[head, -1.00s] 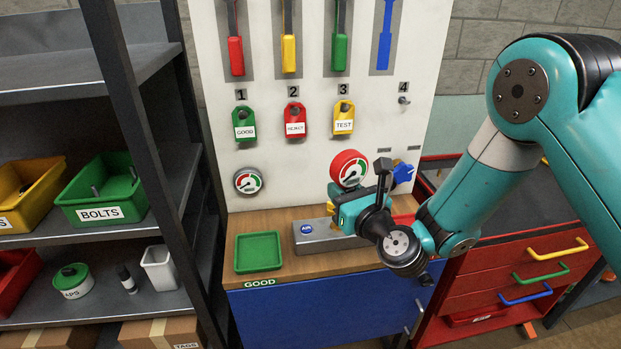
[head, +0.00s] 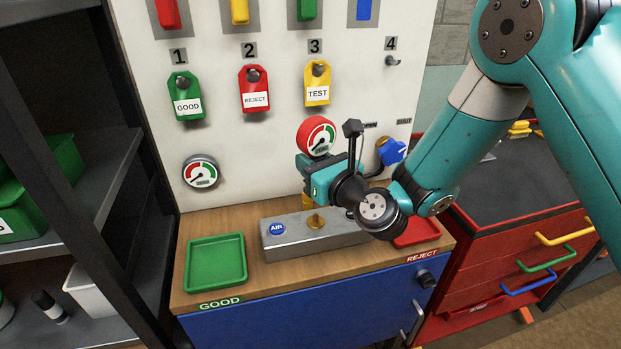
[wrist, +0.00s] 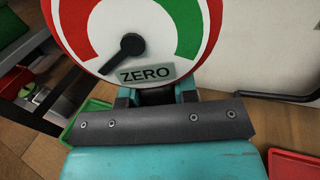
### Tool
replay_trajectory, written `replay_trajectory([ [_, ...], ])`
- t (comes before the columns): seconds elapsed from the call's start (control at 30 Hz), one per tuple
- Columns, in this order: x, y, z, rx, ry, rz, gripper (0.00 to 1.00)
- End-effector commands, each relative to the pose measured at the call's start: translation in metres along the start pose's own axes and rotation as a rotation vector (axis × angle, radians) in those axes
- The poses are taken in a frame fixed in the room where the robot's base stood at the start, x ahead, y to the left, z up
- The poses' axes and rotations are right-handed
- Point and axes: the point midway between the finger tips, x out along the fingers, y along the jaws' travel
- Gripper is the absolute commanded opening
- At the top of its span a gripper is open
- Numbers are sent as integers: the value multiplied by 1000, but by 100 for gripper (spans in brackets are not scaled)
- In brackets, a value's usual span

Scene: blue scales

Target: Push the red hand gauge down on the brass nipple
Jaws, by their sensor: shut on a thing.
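The red hand gauge (head: 318,137) is upright above the bench, its dial facing out. My gripper (head: 307,180) is shut on the gauge below the dial. In the wrist view the gauge's dial (wrist: 135,45) fills the top, with a ZERO label and a black needle, and my gripper's fingers (wrist: 157,96) sit just under it. The brass nipple (head: 315,221) stands on the grey AIR block (head: 285,248), below the gauge and apart from its dial. The lower end of the gauge is mostly hidden by my gripper.
A green tray (head: 190,262) lies left of the block and a red tray (head: 425,240) right of it. A wall gauge (head: 200,172) and a blue valve handle (head: 393,152) are on the white panel. Tags (head: 256,90) hang above.

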Motion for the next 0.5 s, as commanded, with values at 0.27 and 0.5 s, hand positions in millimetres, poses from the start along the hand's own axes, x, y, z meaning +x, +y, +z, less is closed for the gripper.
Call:
replay_trajectory([
  [0.27, 0, 0, -11, 0, -3, 2, 0],
  [0.5, 0, 2, -32, 0, -3, 4, 0],
])
